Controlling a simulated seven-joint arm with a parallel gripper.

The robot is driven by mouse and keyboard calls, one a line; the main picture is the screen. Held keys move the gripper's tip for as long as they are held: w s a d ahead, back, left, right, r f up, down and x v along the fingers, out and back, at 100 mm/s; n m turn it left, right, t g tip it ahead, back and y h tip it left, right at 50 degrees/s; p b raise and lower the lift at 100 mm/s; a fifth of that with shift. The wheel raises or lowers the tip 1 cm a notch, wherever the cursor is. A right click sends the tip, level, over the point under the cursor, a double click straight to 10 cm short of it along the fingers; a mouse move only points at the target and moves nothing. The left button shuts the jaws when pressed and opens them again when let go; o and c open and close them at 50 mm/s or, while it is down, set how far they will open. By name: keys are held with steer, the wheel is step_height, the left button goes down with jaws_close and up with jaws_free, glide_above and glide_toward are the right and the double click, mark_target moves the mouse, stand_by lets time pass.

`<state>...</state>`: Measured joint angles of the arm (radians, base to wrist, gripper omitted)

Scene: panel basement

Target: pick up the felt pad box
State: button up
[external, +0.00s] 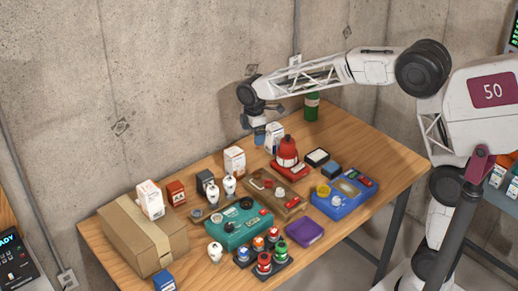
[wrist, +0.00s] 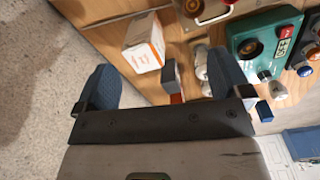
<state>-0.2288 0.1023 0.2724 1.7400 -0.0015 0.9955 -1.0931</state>
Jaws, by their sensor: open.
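No label is legible, so I cannot tell which box is the felt pad box. Small white cartons with orange print stand on the table: one beside my gripper (external: 274,137), one mid-table (external: 234,160), and one by the cardboard box (external: 150,199). A red box (external: 176,192) and a dark box (external: 206,184) stand between the last two. My gripper (external: 259,134) is open and empty above the table's back edge, close to the first carton. In the wrist view, a white carton (wrist: 145,42) shows beyond the blue fingers (wrist: 165,84), with a dark box (wrist: 170,74) between them.
A teal control box (external: 235,229), a brown panel (external: 270,192) and a blue control box (external: 344,194) crowd the middle. A green canister (external: 311,107) stands at the back; a large cardboard box (external: 140,235) fills the left end. The concrete wall (external: 180,80) runs behind the table.

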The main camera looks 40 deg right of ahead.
mark_target(234, 152)
steer(key=w+a+f, duration=0.1)
steer(key=w, duration=0.1)
steer(key=w+a+f+n, duration=0.1)
steer(key=w+a+f, duration=0.1)
steer(key=w+a+f+n, duration=0.1)
steer(key=shift+w+a+f, duration=0.3)
steer(key=shift+w+f, duration=0.05)
steer(key=shift+w, duration=0.05)
steer(key=shift+f, duration=1.25)
steer(key=shift+s+f, duration=0.1)
steer(key=shift+f, duration=2.5)
steer(key=c, duration=1)
